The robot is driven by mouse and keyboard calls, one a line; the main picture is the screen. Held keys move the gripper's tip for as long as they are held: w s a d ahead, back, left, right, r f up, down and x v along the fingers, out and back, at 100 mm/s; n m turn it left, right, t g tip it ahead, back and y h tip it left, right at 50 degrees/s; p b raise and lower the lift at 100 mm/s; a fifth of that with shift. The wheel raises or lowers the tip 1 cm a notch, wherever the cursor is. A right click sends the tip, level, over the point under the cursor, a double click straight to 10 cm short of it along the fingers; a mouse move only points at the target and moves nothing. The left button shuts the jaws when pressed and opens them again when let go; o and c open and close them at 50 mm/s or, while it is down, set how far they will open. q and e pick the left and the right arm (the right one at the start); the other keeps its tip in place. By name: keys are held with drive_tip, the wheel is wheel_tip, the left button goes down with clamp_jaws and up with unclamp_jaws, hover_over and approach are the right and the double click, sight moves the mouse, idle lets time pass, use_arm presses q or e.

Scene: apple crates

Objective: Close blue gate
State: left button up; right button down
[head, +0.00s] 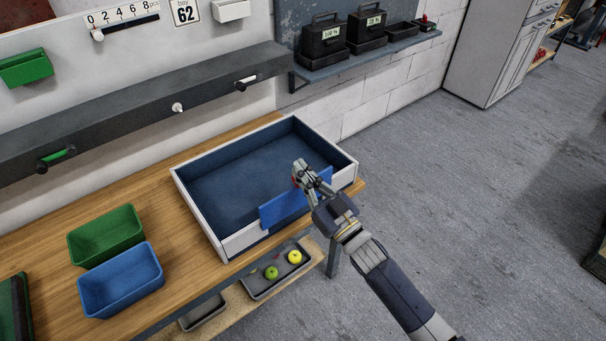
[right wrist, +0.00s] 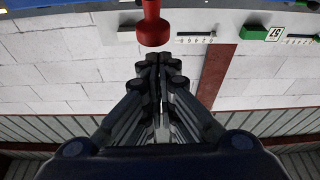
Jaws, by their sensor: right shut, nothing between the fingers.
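The blue gate (head: 280,210) is a flat blue panel at the front side of the large box (head: 187,205), which has white walls and a dark blue inside. My right arm crosses part of the gate's right half. My right gripper (head: 301,166) is over the gate, its fingers shut and empty. In the right wrist view the gripper (right wrist: 158,65) also shows shut, with a red knob (right wrist: 153,27) just beyond its fingertips. I cannot tell whether the fingers touch the gate or the knob. My left gripper is out of view.
The box stands on a wooden bench (head: 185,262) beside a green bin (head: 106,235) and a blue bin (head: 121,279). Below, a grey tray (head: 262,290) holds a green apple (head: 271,272) and a yellow apple (head: 294,257).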

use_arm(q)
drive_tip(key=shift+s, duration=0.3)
use_arm(e)
drive_tip(key=shift+f, duration=0.6)
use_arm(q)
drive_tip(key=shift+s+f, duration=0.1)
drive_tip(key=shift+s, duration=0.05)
